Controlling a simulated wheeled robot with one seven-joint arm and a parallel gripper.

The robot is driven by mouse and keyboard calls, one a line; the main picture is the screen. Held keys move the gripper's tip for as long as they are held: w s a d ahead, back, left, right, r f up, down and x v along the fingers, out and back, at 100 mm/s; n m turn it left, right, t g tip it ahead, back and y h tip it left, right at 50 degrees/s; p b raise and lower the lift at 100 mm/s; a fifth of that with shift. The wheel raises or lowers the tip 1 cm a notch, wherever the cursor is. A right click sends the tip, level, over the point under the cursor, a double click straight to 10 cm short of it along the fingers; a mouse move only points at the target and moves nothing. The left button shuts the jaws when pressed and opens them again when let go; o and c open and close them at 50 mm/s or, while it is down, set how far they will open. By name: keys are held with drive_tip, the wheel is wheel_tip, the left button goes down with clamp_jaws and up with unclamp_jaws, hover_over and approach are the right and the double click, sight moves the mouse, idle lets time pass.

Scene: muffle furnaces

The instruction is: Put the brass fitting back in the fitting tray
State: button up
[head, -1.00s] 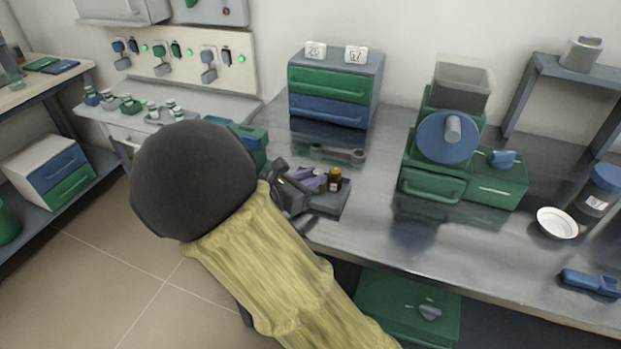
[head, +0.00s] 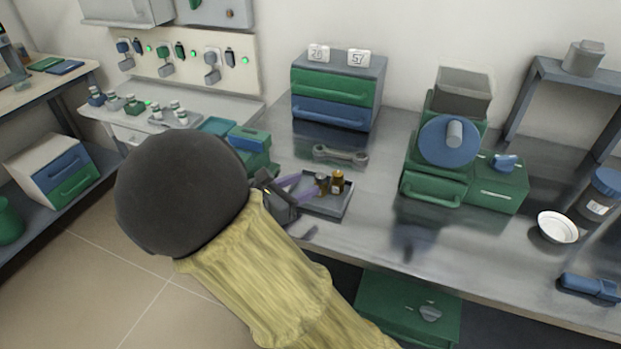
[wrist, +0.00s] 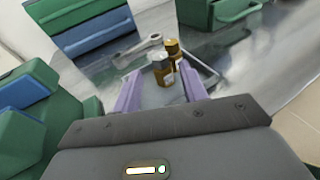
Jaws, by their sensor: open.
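My gripper (head: 309,183) is open, with two purple fingers reaching over the left side of a shallow grey tray (head: 325,211). In the wrist view the fingers (wrist: 160,90) stand apart. A brass-coloured piece with a pale label (head: 338,182) stands upright in the tray; its brass top also shows in the wrist view (wrist: 172,47). Beside it stands a brown piece with a grey top (head: 322,184). In the wrist view this grey-topped piece (wrist: 161,72) is nearer, just beyond the gap between the fingers, and partly hides the brass one. I cannot tell whether a finger touches either.
A grey wrench-like part (head: 340,154) lies behind the tray. A drawer unit (head: 335,90) stands behind that. Green and blue boxes (head: 250,140) are left of the tray, close to my arm. A green machine (head: 460,160) stands right; bench between is clear.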

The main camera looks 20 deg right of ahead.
drive_tip(key=p+v, duration=0.1)
drive_tip(key=v, duration=0.6)
drive_tip(key=shift+s+a, duration=0.2)
drive_tip(key=shift+a, duration=0.15)
